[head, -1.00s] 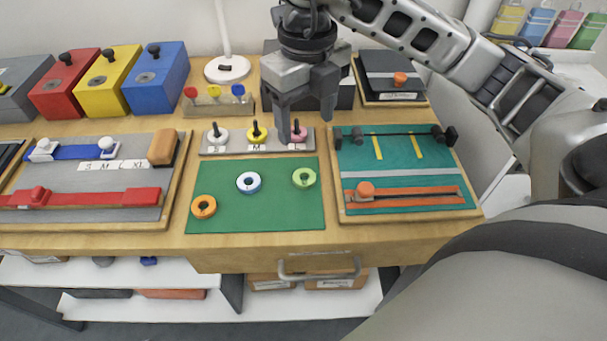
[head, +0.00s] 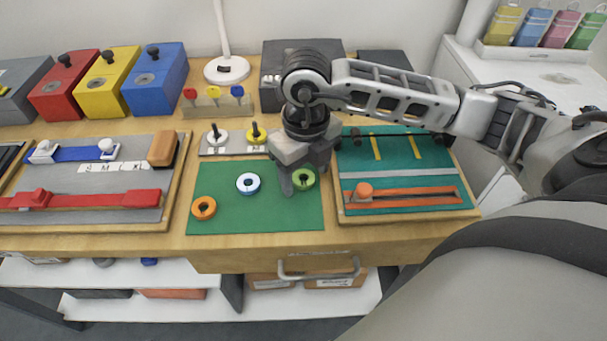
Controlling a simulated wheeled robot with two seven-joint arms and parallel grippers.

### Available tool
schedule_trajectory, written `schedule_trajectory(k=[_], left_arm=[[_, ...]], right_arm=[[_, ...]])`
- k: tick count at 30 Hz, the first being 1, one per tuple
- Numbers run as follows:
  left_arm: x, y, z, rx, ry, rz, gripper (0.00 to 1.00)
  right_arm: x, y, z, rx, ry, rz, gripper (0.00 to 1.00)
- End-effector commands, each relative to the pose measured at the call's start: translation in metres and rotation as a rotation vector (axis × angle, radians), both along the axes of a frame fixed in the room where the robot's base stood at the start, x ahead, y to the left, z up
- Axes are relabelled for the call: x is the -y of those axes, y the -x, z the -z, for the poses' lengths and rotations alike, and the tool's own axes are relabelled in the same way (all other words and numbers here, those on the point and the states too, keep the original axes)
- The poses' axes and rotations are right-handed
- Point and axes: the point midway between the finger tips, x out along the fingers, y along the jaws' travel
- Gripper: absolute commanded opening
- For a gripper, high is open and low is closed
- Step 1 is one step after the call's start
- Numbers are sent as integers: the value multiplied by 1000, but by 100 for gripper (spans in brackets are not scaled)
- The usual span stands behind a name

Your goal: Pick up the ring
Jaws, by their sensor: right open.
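A green ring (head: 309,184) lies on the green mat (head: 250,212), near the mat's right side. My right gripper (head: 303,176) is low over it with its jaws open. One finger stands just left of the ring, and the gripper's body covers the space behind it. I cannot tell whether a finger touches it. A white and blue ring (head: 240,184) and an orange ring (head: 204,214) lie on the same mat, to the left. White (head: 220,139) and yellow (head: 249,137) rings sit on pegs behind the mat. The pink ring's peg is hidden. My left gripper is not in view.
A teal board (head: 405,203) with an orange slider stands close on the right. A grey board (head: 90,171) with blue and red sliders is on the left. Red, yellow and blue boxes (head: 155,85) and a lamp base (head: 226,74) stand at the back.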

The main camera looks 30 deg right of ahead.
Motion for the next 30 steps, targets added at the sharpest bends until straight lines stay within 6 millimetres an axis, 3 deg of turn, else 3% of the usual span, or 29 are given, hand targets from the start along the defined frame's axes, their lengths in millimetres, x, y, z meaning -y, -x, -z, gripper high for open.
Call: schedule_trajectory(k=[3,9,23,30], left_arm=[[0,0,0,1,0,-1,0],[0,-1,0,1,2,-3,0],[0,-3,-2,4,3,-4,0],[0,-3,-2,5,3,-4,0]], right_arm=[[0,0,0,0,0,0,64],[0,0,0,0,0,0,16],[0,0,-6,0,0,-1,16],[-3,1,-37,4,-1,-3,16]])
